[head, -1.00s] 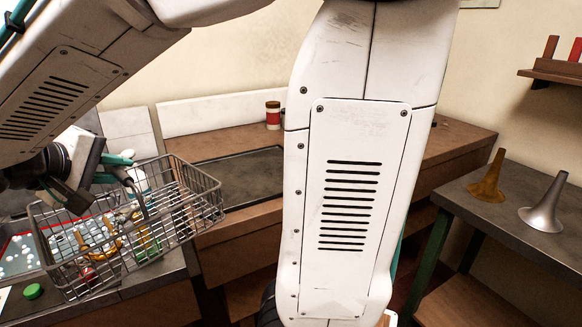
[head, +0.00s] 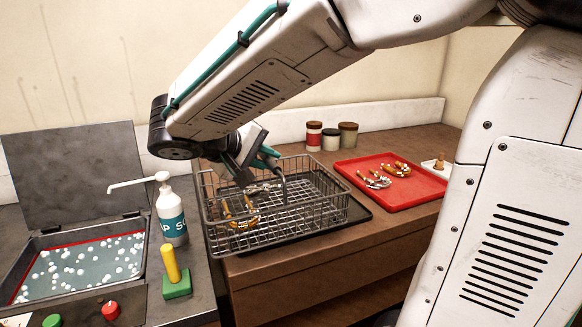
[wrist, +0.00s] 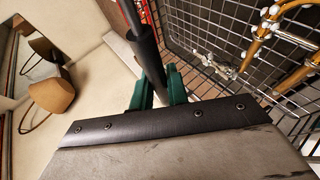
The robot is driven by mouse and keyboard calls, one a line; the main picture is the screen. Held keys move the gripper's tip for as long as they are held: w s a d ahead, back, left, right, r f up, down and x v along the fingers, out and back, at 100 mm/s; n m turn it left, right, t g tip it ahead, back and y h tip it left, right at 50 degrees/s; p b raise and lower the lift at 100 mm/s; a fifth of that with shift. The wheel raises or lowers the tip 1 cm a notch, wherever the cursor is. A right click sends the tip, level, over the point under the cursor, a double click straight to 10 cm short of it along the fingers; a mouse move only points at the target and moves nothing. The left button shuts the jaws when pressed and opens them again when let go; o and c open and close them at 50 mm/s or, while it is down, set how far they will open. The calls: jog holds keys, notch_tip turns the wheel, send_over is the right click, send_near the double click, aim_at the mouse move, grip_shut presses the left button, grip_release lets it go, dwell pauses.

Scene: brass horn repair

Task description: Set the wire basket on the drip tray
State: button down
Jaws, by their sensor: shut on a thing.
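The wire basket (head: 300,218) is a grey mesh box with brass parts (head: 240,212) inside, at its left end. It is over the dark, flat drip tray (head: 359,211), which shows beyond the basket's right side. The basket hides most of the tray, and I cannot tell whether they touch. My gripper (head: 270,163) is above the basket, shut on its handle. In the wrist view the green fingers (wrist: 156,88) close around the handle's black grip (wrist: 148,62), with the basket mesh (wrist: 205,50) to the right.
A red tray (head: 415,195) with brass parts is close on the right. Several jars (head: 331,139) stand behind. A soap bottle (head: 171,212), a green block with a yellow handle (head: 176,282) and an open foamy bath (head: 85,265) are to the left.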

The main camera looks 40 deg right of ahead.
aim_at(287, 158)
jog(key=w+d, duration=0.2)
jog(key=d, duration=0.1)
jog(key=w+d, duration=0.2)
jog(key=d, duration=0.2)
jog(key=w+d+f, duration=0.1)
jog(key=w+d, duration=0.1)
jog(key=d, duration=0.1)
jog(key=shift+w+d, duration=0.2)
jog(key=shift+w, duration=0.15)
jog(key=shift+f, duration=1.95)
jog(key=c, duration=1.4)
grip_release()
jog(key=shift+o, duration=0.2)
